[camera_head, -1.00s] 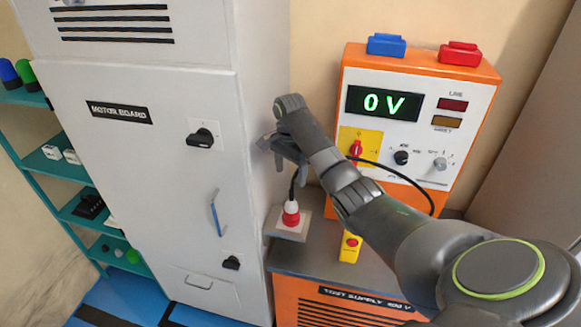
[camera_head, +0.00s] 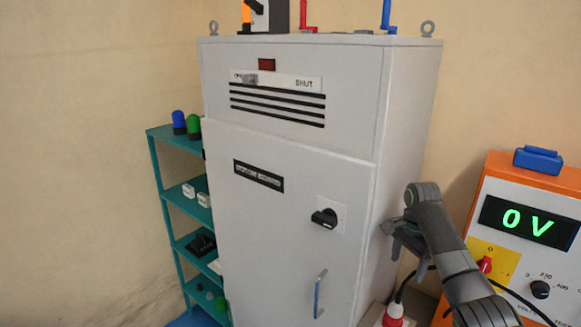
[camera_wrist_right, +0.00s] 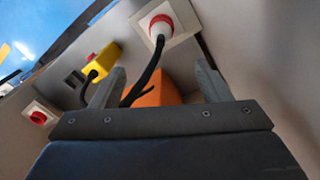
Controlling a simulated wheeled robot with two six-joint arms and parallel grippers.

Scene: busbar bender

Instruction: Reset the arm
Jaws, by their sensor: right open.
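My right arm comes in from the lower right in the head view. Its gripper (camera_head: 393,242) is beside the right wall of the grey cabinet (camera_head: 290,220), above a red and white plug (camera_head: 393,314). In the right wrist view the two fingers of the gripper (camera_wrist_right: 158,88) are spread apart. A black cable and the red and white plug (camera_wrist_right: 160,24) show beyond them, and nothing is clearly held. My left gripper is in neither view.
The orange test supply (camera_head: 525,235) reads 0 V, right of my arm. A teal shelf (camera_head: 165,200) stands left of the cabinet. Red and blue handles stand on the cabinet top. A yellow box (camera_wrist_right: 103,60) with a red button shows in the wrist view.

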